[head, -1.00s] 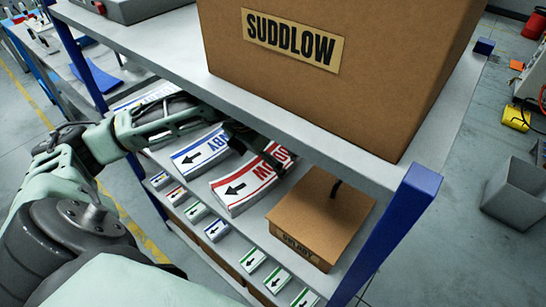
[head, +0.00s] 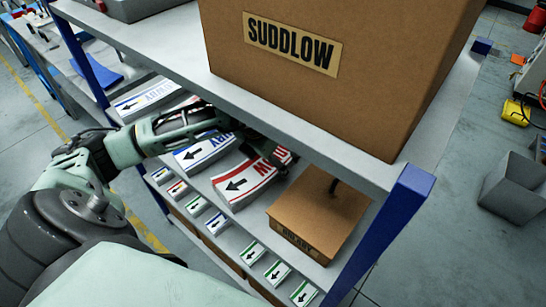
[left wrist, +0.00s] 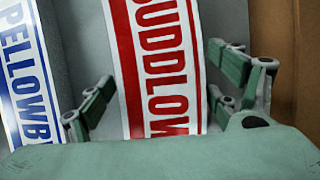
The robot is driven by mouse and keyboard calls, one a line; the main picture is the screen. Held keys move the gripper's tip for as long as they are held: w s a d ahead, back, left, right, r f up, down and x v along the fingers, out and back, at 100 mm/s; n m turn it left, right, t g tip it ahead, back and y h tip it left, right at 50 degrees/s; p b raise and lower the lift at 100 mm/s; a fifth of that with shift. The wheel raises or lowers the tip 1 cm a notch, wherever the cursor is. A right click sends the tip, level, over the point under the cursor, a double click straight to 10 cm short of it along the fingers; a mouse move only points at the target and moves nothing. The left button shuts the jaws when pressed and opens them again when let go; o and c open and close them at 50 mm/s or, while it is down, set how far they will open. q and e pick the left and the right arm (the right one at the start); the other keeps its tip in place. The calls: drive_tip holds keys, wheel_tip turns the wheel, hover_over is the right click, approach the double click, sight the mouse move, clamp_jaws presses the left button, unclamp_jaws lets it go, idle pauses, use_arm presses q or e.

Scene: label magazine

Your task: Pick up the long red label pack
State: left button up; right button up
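The long red label pack (head: 240,184) lies on the middle shelf, with a white face, red edge stripes and a black arrow at its near end. In the left wrist view the pack (left wrist: 150,60) reads SUDDLOW. My left gripper (head: 275,155) reaches in over the pack's far part, under the upper shelf, which partly hides it. In the left wrist view the open fingers (left wrist: 160,68) stand on either side of the pack, with a small gap visible on each side. My right gripper is out of view.
A long blue pack (head: 200,153) lies just left of the red one; it also shows in the left wrist view (left wrist: 22,80). A brown box (head: 318,212) stands close on the right. A large SUDDLOW carton (head: 370,80) sits on the upper shelf (head: 270,118). Small label packs line the front.

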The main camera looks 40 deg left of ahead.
use_arm(q)
drive_tip(key=c, duration=1.3)
drive_tip(key=shift+w+r, duration=0.1)
